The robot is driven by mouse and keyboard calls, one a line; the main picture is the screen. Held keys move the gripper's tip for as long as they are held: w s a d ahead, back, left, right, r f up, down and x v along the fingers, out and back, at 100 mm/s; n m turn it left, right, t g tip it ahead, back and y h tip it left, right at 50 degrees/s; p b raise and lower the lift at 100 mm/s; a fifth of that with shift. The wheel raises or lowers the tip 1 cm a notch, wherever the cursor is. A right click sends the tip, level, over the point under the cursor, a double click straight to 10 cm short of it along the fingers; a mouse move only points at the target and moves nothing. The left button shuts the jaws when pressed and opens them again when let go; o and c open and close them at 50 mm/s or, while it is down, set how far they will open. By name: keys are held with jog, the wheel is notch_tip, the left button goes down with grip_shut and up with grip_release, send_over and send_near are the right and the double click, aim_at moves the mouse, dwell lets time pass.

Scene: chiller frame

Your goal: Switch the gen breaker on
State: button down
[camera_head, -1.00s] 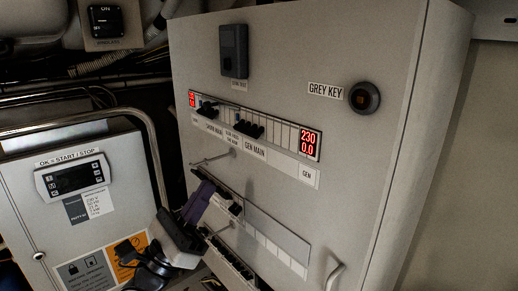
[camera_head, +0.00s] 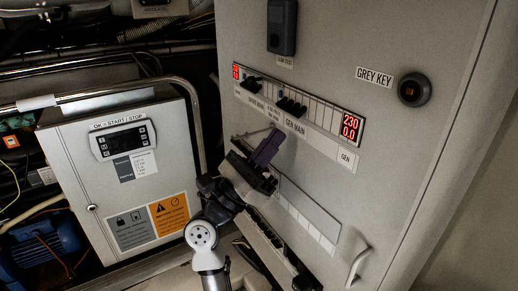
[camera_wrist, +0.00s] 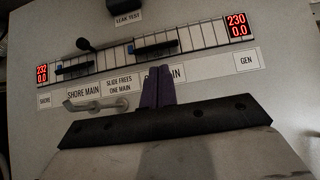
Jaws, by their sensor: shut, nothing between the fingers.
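The gen main breaker (camera_head: 291,106) is a group of dark toggles in the breaker row, above the GEN MAIN label (camera_head: 295,126). It also shows in the wrist view (camera_wrist: 155,48), with a blue part at its left end. I cannot tell whether its toggles are on or off. My gripper (camera_head: 271,142) has purple fingers, shut and empty, below and left of that label in the head view. In the wrist view, the fingers (camera_wrist: 157,84) point up just below the breaker and cover part of the label. They look apart from the breaker.
The shore main breaker (camera_wrist: 74,68) is at left, with a dark knob (camera_wrist: 86,44) beside it. A metal handle (camera_wrist: 96,105) projects below the labels. Red displays (camera_wrist: 237,25) flank the row. The grey key switch (camera_head: 413,89) is upper right. A second strip (camera_head: 306,214) lies lower.

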aim_at(286, 111)
jog(key=shift+p+x, duration=0.55)
jog(key=shift+x, duration=1.25)
jog(key=shift+s+a+r, duration=0.2)
jog(key=shift+a+r, duration=0.05)
jog(key=shift+a, duration=0.1)
jog(key=shift+s+a+r, duration=0.25)
jog(key=shift+a+r, duration=0.05)
jog(key=shift+r, duration=0.15)
jog(key=shift+s+a+r, duration=0.2)
jog(key=shift+a+r, duration=0.05)
jog(key=shift+r, duration=0.45)
